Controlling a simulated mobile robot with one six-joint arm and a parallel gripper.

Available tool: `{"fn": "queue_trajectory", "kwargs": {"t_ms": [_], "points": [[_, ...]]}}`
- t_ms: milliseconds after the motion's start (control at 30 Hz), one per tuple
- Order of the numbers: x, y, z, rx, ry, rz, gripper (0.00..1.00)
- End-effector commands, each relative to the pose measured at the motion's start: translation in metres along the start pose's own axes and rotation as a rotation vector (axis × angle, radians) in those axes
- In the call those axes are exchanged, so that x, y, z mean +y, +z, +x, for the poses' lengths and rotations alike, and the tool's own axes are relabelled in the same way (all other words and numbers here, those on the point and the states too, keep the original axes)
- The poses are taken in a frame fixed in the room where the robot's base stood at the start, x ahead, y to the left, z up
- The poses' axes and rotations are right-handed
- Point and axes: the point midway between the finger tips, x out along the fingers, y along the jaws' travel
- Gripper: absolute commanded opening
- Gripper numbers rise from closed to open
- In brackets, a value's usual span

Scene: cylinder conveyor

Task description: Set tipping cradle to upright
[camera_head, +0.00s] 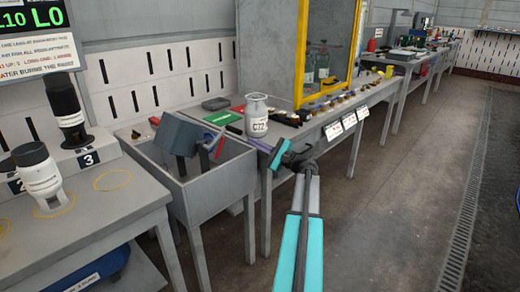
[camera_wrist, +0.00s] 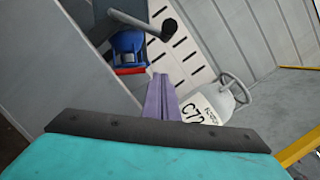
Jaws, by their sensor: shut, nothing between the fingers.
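The tipping cradle (camera_head: 178,134) is a dark blue-grey body in a grey open-topped stand at the left of the head view. It looks tilted. A red bar (camera_head: 220,143) shows at its right side. My gripper (camera_head: 279,154) has purple fingers, shut and empty, to the right of the cradle and apart from it. In the wrist view the shut fingers (camera_wrist: 160,84) point towards a blue part with a red edge (camera_wrist: 128,48) and a dark cylindrical knob on a bar (camera_wrist: 158,28). I cannot tell for sure how these join the cradle.
Black and white cylinders (camera_head: 40,178) stand on the left table. A yellow-framed cabinet (camera_head: 300,50) is behind. The floor at right is clear.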

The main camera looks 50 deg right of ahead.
Motion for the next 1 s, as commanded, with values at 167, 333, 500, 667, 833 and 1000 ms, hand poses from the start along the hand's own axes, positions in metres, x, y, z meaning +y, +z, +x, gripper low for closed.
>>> {"fn": "queue_trajectory", "kwargs": {"t_ms": [167, 333, 500, 667, 833, 1000], "points": [[0.000, -0.001, 0.022, -0.001, 0.001, 0.000, 0.00], [0.000, -0.001, 0.039, 0.000, 0.000, 0.001, 0.00], [0.001, 0.018, 0.039, 0.000, -0.001, -0.002, 0.00], [0.001, 0.030, 0.042, 0.001, -0.001, 0.000, 0.00], [0.000, 0.038, 0.044, 0.001, -0.001, 0.000, 0.00], [0.000, 0.038, 0.045, 0.001, -0.001, 0.000, 0.00]]}}
